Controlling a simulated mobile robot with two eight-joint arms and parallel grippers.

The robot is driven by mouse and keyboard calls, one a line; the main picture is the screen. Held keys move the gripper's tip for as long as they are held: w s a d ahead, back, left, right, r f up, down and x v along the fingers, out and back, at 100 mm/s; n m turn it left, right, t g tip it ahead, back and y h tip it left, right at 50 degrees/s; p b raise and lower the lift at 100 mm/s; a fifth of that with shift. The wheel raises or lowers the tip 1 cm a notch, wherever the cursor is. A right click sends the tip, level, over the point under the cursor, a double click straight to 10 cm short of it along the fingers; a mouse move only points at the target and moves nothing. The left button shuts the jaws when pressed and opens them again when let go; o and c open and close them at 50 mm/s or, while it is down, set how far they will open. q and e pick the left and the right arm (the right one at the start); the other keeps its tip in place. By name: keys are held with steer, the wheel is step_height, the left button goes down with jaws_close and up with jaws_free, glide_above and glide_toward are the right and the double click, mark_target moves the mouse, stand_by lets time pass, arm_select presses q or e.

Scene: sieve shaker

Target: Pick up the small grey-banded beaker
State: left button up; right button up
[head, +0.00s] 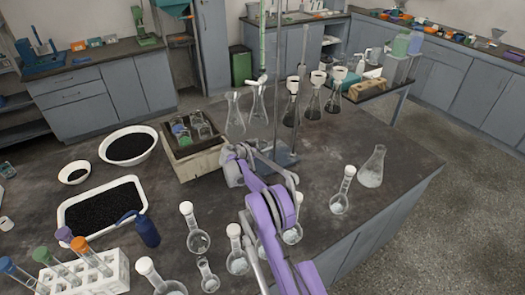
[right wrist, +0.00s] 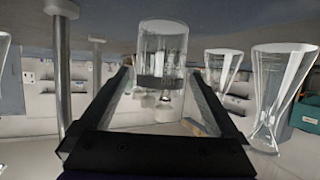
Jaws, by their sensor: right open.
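The small grey-banded beaker (right wrist: 163,45) shows in the right wrist view as a clear glass cylinder with a dark grey band near its lower end in the picture. It stands ahead of my right gripper (right wrist: 162,82), centred between the two fingertips. The fingers are open, one at each side of it; I cannot tell whether they touch the glass. In the head view my right gripper (head: 242,158) is low over the middle of the table, beside the wooden box. I cannot make out the beaker there; the purple arm may hide it. My left gripper is not in view.
A wooden box with bottles (head: 200,168) is left of the gripper. A metal stand (head: 285,157) is close on its right. Conical flasks (head: 235,115) stand behind, and round flasks (head: 198,241) in front.

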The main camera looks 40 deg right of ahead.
steer(key=shift+w+d, duration=0.1)
steer(key=shift+d, duration=0.05)
steer(key=shift+c, duration=1.1)
steer(key=c, duration=1.2)
steer(key=shift+c, duration=0.2)
